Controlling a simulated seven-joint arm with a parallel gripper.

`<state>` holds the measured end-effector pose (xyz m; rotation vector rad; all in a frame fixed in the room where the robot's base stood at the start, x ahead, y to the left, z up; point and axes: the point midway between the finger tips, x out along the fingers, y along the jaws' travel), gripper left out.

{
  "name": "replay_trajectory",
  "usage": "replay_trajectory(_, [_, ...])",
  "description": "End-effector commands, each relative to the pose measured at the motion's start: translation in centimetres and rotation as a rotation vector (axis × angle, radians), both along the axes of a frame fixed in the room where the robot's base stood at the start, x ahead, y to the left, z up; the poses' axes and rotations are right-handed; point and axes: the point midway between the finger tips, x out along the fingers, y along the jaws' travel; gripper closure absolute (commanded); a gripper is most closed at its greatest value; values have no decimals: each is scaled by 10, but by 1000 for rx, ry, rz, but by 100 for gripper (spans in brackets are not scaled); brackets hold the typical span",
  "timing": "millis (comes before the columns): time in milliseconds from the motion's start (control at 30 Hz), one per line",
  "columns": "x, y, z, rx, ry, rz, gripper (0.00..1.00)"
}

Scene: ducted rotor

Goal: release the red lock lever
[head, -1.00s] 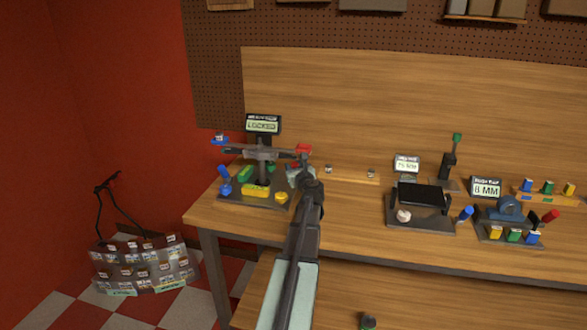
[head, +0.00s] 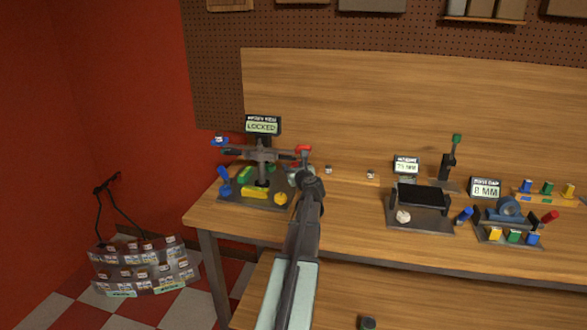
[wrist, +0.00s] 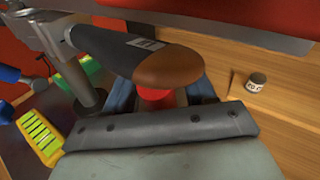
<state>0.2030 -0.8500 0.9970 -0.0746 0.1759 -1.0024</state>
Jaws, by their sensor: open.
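The rotor rig stands on a dark base (head: 232,196) at the table's left end, with a grey post and a crossbar. Its display (head: 262,126) reads "LOCKED". A red part (head: 303,148) shows at the crossbar's right end, just above my gripper. In the wrist view, a dark arm (wrist: 110,46) with a rounded brown-orange end (wrist: 168,67) crosses above a red part (wrist: 156,98). My gripper (wrist: 160,96) is open, with one blue-grey finger on each side of that red part. Whether the fingers touch it, I cannot tell. My wrist hides the fingers in the head view.
Green (head: 245,173) and yellow (head: 255,191) blocks and a blue knob (head: 225,188) sit on the rig's base. Small jars (head: 370,174) stand to the right. Other rigs (head: 420,207) occupy the table's right side. Bare table lies between.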

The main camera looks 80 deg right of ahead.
Motion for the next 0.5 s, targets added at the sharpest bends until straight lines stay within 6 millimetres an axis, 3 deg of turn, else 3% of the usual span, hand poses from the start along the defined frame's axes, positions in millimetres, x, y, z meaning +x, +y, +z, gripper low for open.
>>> replay_trajectory(267, [-5, 9, 1, 0, 0, -1, 45])
replay_trajectory(500, [-26, 45, 5, 0, 0, -2, 45])
